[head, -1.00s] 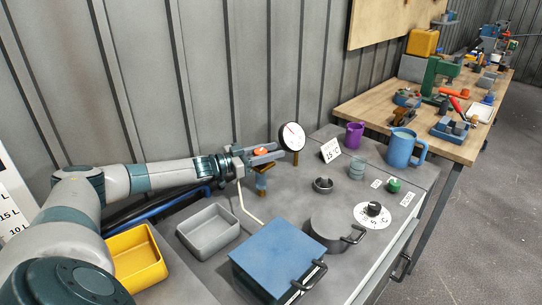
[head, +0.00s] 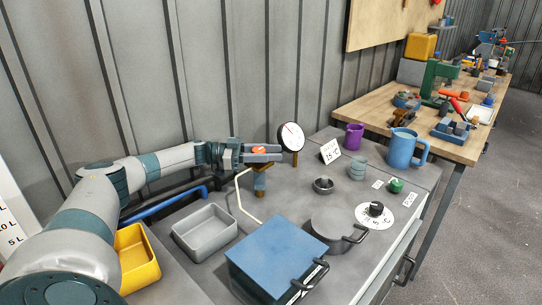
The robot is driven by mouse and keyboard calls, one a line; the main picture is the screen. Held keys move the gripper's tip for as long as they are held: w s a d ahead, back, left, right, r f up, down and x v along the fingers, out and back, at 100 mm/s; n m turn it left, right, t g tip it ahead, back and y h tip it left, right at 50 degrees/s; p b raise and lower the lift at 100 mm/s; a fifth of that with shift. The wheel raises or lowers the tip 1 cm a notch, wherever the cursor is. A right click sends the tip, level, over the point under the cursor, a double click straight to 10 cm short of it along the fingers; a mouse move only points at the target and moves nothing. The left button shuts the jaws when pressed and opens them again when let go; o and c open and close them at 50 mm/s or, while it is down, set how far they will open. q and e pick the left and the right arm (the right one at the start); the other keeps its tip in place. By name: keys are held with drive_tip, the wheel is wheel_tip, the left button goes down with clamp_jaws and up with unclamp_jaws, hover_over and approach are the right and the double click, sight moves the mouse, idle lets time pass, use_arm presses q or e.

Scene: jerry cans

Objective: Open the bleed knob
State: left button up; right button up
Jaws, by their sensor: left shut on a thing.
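The bleed knob seems to be the orange-red knob (head: 259,150) on top of a brass-brown fitting (head: 260,182) near the back wall. My left gripper (head: 264,153) reaches in from the left and is shut on the orange knob, with a finger on either side of it. The lower part of the knob is hidden by the near finger. A round white gauge (head: 290,136) stands just right of the fingertips. My right gripper is not in the view.
A grey tray (head: 205,232), a yellow bin (head: 138,260) and a blue-lidded box (head: 277,252) stand in front of the fitting. A bent pale pipe (head: 238,195) stands left of it. The dial knob (head: 376,209) and blue mug (head: 402,149) are farther right.

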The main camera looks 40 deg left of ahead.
use_arm(q)
drive_tip(key=shift+r, duration=0.1)
drive_tip(key=o, duration=1.1)
drive_tip(key=shift+c, duration=0.2)
drive_tip(key=shift+r, duration=0.1)
